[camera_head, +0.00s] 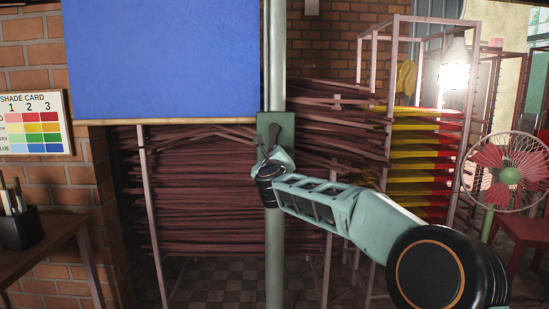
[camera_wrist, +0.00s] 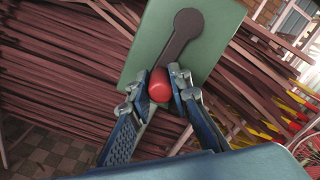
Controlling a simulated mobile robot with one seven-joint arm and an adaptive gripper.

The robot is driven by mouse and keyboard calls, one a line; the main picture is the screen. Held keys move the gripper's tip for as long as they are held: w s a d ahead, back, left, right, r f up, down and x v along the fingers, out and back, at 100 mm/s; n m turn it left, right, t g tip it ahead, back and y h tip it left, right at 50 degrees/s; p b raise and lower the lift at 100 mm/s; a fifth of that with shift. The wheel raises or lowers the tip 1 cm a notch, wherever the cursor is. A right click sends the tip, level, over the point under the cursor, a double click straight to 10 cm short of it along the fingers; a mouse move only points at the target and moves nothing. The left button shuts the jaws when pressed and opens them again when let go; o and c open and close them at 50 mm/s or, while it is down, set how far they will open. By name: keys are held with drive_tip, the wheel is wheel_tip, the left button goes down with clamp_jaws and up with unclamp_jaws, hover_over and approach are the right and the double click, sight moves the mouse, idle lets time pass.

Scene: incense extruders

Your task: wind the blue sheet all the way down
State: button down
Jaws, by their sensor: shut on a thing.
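The blue sheet (camera_head: 165,58) hangs at the upper left in the head view, with a pale bar (camera_head: 165,121) along its bottom edge. Its lower edge is level with the top of the green crank box (camera_head: 287,127) on the pole. The crank box also shows in the wrist view (camera_wrist: 152,40). A dark crank arm (camera_wrist: 180,40) runs from its pivot at the top down to a red knob (camera_wrist: 159,86). My gripper (camera_wrist: 160,90) is shut on the red knob, with one finger on each side.
Dark stick bundles (camera_head: 210,190) fill racks behind the pole (camera_head: 275,240). A rack with red and yellow sticks (camera_head: 420,150), a lit bulb (camera_head: 454,77) and a fan (camera_head: 508,172) stand at right. A table (camera_head: 45,240) with a pen cup (camera_head: 17,228) is at left.

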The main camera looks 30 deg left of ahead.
drive_tip(key=shift+a+r, duration=0.1)
drive_tip(key=shift+r, duration=0.05)
drive_tip(key=c, duration=1.8)
unclamp_jaws()
drive_tip(key=shift+o, duration=0.2)
drive_tip(key=v, duration=1.2)
